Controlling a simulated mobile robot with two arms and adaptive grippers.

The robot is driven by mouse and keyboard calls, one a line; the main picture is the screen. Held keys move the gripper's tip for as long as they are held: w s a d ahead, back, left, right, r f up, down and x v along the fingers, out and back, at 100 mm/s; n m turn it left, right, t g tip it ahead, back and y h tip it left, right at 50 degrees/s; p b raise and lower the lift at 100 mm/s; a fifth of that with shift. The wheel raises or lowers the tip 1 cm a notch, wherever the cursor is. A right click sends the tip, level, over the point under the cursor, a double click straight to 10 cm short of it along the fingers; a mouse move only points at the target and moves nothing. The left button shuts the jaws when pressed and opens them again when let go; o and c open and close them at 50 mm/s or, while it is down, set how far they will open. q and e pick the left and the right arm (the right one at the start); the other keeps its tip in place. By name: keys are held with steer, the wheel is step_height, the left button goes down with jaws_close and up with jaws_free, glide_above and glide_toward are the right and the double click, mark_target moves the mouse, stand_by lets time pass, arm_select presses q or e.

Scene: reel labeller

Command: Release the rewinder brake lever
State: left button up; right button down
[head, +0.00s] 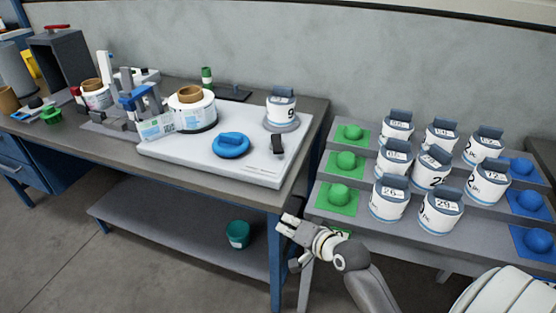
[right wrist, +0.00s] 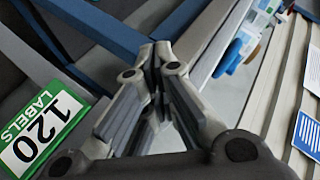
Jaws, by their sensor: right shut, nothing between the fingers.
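The white labelling machine (head: 170,148) lies on the bench. A small black lever (head: 278,144), which looks like the brake lever, stands upright near its right front corner. It is in front of the small spindle that carries a white reel (head: 282,106) and right of a blue knob (head: 232,145). My right gripper (head: 286,223) is shut and empty. It is below and in front of the bench's right front corner, well apart from the lever. In the right wrist view its fingers (right wrist: 158,56) meet with nothing between them. My left gripper is not in view.
A stepped rack (head: 322,168) at the right holds several white reels between green and blue pads. A label roll (head: 192,110) and blue-topped applicator (head: 140,97) stand on the machine's left. A teal bin (head: 238,234) sits on the lower shelf. A "120 labels" card (right wrist: 42,125) shows in the wrist view.

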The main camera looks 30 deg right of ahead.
steer(key=w+d+r+m, duration=0.1)
steer(key=w+d+m+t, duration=0.1)
steer(key=w+d+r+m+h, duration=0.1)
steer(key=d, duration=0.1)
steer(key=shift+r+t, duration=0.3)
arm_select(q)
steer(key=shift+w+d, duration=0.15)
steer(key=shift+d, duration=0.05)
arm_select(e)
steer(key=w+d+r+m+t+h, duration=0.3)
steer(key=d+m, duration=0.4)
steer(key=d, duration=0.4)
step_height(320, 180, up, 2)
steer(key=shift+w+r+m+h, duration=0.2)
steer(key=shift+m+h, duration=0.2)
steer(key=shift+h, duration=0.3)
